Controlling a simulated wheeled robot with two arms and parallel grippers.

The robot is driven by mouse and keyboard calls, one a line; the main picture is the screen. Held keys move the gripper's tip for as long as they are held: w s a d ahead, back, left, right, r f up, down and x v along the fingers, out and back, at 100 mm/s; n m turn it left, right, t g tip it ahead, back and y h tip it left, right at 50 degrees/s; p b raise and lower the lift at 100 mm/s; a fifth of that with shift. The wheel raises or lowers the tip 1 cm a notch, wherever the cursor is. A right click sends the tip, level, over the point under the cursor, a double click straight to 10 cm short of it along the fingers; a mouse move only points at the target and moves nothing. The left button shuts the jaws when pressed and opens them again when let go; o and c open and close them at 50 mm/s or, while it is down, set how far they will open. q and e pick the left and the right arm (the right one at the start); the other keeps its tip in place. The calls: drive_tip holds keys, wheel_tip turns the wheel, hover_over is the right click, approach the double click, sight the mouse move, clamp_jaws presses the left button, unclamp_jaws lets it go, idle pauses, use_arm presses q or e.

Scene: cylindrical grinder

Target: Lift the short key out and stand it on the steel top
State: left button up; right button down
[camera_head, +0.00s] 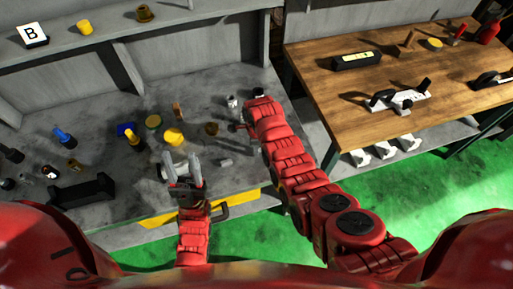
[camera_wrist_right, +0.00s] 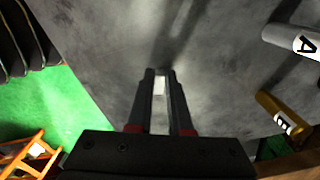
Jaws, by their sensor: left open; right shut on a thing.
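The steel top is the grey worn bench surface (camera_head: 95,105), and it fills much of the right wrist view (camera_wrist_right: 95,40). My right gripper (camera_wrist_right: 160,80) is shut on a small pale block, which I take for the short key (camera_wrist_right: 160,86); only a little of it shows between the fingertips. In the head view my right gripper (camera_head: 240,127) is small and partly behind its own arm, over the bench's right part. Whether the key touches the top I cannot tell. My left gripper (camera_head: 185,172) is open over the front of the bench.
A white cylinder marked A (camera_wrist_right: 297,42) and a brass labelled one (camera_wrist_right: 284,112) lie right in the wrist view. A wooden table (camera_head: 390,65) stands right.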

drive_tip(key=shift+f, duration=0.15)
drive_tip(key=c, duration=0.8)
unclamp_jaws()
drive_tip(key=shift+o, duration=0.2)
drive_tip(key=shift+r, duration=0.2)
drive_tip(key=shift+w+r+b, duration=0.15)
drive_tip(key=shift+r+b, duration=0.2)
drive_tip(key=shift+r, duration=0.25)
wheel_tip(320, 180, up, 16)
drive_tip(key=p, duration=0.6)
